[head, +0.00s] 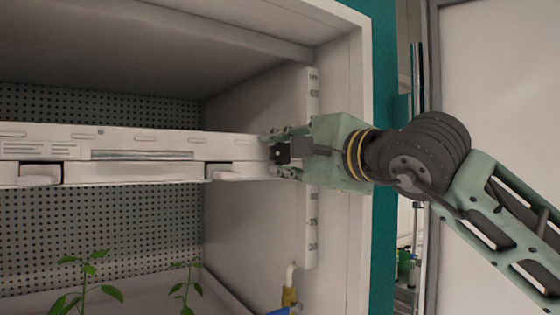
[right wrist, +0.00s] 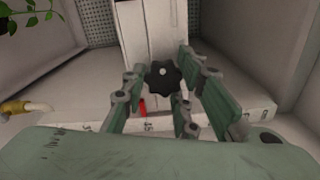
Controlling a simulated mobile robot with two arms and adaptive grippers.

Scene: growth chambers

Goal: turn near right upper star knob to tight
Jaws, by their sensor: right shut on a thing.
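The near right upper star knob (right wrist: 164,77) is black and lobed, with a pale dot at its centre. It shows in the right wrist view at the end of the white shelf unit (head: 140,146). My right gripper (right wrist: 163,84) has its green fingers on both sides of the knob and is shut on it. In the head view my right gripper (head: 282,152) reaches in from the right to the shelf unit's right end; its fingers mostly hide the knob there. My left gripper is not in view.
A white upright rail (head: 312,215) with marks runs along the chamber's right wall. A red pointer (right wrist: 142,108) lies by a numbered scale in the right wrist view. Green seedlings (head: 90,285) stand below the shelf unit. A brass fitting (head: 289,296) sits low on the right.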

